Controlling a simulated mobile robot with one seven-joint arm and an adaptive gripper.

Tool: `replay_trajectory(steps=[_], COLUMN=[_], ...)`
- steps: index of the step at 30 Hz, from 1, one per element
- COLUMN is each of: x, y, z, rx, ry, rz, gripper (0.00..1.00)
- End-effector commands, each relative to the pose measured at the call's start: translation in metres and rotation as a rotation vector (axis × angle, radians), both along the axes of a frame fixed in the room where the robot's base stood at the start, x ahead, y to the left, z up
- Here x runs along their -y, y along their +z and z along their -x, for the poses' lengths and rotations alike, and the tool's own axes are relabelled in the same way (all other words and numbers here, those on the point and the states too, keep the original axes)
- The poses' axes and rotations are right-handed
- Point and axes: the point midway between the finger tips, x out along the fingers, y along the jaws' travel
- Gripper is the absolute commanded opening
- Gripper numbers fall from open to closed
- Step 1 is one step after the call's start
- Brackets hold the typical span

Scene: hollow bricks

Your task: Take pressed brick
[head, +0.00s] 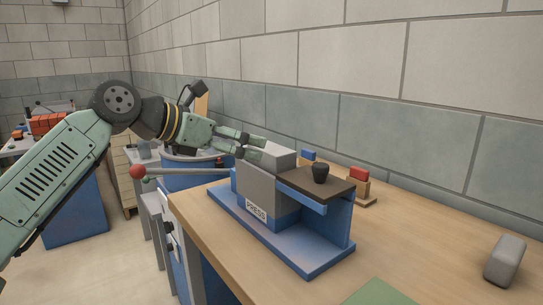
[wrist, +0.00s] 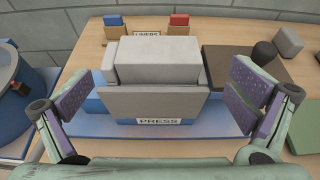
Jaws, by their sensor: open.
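The pressed brick, a light grey block (head: 278,155), stands up out of the top of the grey box of the press (head: 258,190). In the wrist view the block (wrist: 158,60) sits in the middle, above the front wall marked PRESS (wrist: 150,103). My gripper (head: 260,147) is open and empty, just above and beside the block in the head view. In the wrist view its two purple-padded fingers stand wide apart, left and right of the block, with gaps on both sides. The block's lower part is hidden inside the box.
A dark lid (head: 300,181) with a black knob (head: 320,172) is right of the block. A red-balled lever (head: 137,171) sticks out left. Liner holders with blue (wrist: 113,20) and red (wrist: 179,19) pieces stand behind. Another grey block (head: 506,260) and a green mat (head: 380,292) lie right.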

Motion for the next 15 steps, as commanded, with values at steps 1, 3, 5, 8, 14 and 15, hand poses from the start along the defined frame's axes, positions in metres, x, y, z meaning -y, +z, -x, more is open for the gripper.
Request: replay_trajectory(steps=[1, 3, 5, 8, 14, 15], x=[0.004, 0.007, 0.01, 0.02, 0.041, 0.043], y=[-0.001, -0.003, -0.004, -0.007, -0.018, -0.02], z=[-0.003, -0.005, -0.007, -0.015, -0.032, -0.034], rx=[0.0, 0.0, 0.001, 0.0, 0.0, 0.001], ry=[0.0, 0.0, 0.0, -0.002, -0.002, -0.001], rz=[0.0, 0.0, 0.001, -0.001, 0.001, 0.002], gripper=[1.0, 1.0, 1.0, 1.0, 1.0, 1.0])
